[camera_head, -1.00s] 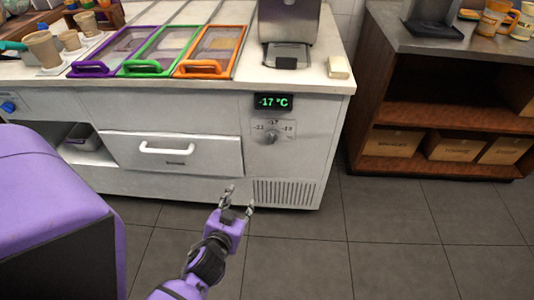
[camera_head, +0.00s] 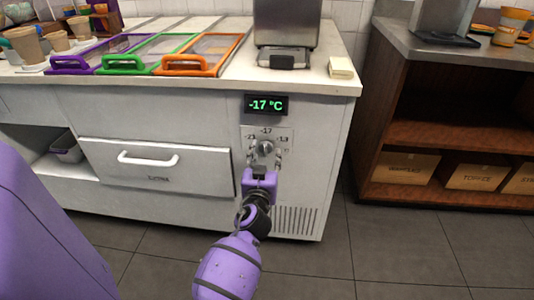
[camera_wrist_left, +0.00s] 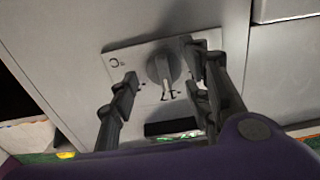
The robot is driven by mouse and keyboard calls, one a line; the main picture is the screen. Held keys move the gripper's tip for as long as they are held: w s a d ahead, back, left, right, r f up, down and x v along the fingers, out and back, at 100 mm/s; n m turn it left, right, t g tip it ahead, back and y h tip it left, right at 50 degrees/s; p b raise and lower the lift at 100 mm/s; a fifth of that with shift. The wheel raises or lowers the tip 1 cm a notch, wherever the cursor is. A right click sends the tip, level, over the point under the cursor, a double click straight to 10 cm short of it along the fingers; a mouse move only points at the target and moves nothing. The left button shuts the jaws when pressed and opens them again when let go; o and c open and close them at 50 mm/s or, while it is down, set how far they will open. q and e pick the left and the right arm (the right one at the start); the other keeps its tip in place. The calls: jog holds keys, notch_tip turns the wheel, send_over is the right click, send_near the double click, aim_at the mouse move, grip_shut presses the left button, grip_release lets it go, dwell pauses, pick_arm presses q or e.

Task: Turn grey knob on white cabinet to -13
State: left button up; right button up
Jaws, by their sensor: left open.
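The grey knob (camera_head: 265,148) sits on a dial plate on the front of the white cabinet (camera_head: 105,107). The mark at the top of the plate reads -17, with a -13 mark at its right. The display (camera_head: 265,105) above glows green with -17 °C. My left gripper (camera_head: 263,161) is open just in front of the knob, its fingers partly covering the plate's lower part. In the left wrist view the knob (camera_wrist_left: 160,68) shows between the spread fingers (camera_wrist_left: 158,76); contact cannot be told. My right gripper is not in view.
Below the knob is a vent grille (camera_head: 297,219). A drawer with a white handle (camera_head: 148,160) is at its left. The countertop holds lidded bins with purple, green and orange frames and a metal machine (camera_head: 285,25). A brown shelf unit (camera_head: 425,115) stands right, across a floor gap.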

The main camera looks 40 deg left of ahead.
pick_arm(q)
jog(key=shift+x, duration=1.05)
jog(key=shift+c, duration=0.2)
jog(key=c, duration=1)
